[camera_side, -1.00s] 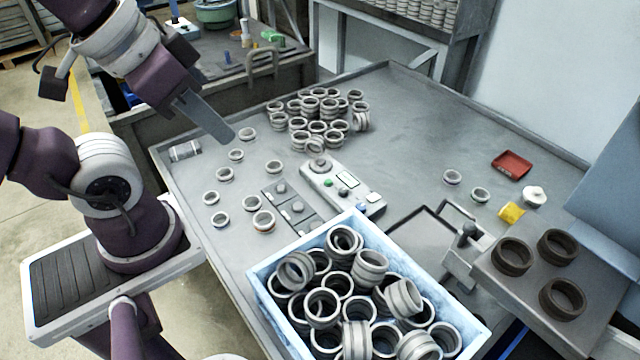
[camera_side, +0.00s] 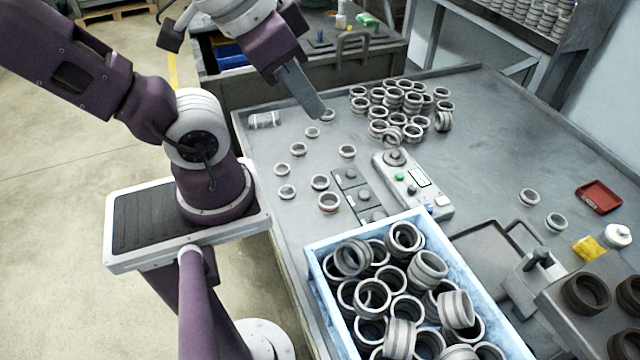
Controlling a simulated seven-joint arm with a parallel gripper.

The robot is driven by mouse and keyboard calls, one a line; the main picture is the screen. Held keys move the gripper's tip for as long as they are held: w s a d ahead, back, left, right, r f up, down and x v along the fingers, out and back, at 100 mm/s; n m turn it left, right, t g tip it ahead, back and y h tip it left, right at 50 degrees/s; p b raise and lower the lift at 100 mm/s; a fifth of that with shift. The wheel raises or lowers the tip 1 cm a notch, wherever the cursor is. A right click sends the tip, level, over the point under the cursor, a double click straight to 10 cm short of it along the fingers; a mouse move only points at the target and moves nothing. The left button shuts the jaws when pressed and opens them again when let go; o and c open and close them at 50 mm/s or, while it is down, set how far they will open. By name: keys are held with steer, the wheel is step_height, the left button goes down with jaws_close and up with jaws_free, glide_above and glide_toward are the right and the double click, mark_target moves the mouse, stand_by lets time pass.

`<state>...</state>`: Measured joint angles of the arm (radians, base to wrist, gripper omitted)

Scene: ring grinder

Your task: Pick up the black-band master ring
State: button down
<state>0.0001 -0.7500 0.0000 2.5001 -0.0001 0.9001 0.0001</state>
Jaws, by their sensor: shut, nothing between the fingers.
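Several small loose rings lie in loose rows on the left part of the grey table. One ring (camera_side: 328,203) shows a reddish band; another ring (camera_side: 320,182) is just above it in the picture. I cannot tell which ring carries the black band at this size. My gripper (camera_side: 321,114) is shut and empty, with its fingers slanting down to the right. The tips overlap the farthest ring (camera_side: 329,115) of this group in the picture. Whether they touch it or hover above cannot be told.
A pile of rings (camera_side: 400,100) stands right of my gripper. A control box (camera_side: 412,185) sits mid-table. A blue crate (camera_side: 318,262) full of larger rings is at the front. A red tray (camera_side: 599,197) and a yellow item (camera_side: 589,248) lie at right.

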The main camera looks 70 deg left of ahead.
steer(key=c, duration=2.1)
jaws_free()
steer(key=o, duration=1.2)
steer(key=shift+w, duration=0.1)
steer(key=w+a+f+n+g, duration=0.1)
steer(key=w+a+f+n, duration=0.1)
steer(key=w, duration=0.3)
steer(key=w+a+f+n+g, duration=0.1)
steer(key=w+a+f+n, duration=0.15)
steer(key=w, duration=0.25)
steer(key=n+g, duration=0.4)
steer(key=n, duration=0.7)
glide_toward(320, 178)
steer(key=d, duration=0.2)
steer(key=f, duration=0.5)
steer(key=s+f, duration=0.1)
steer(key=f, duration=0.2)
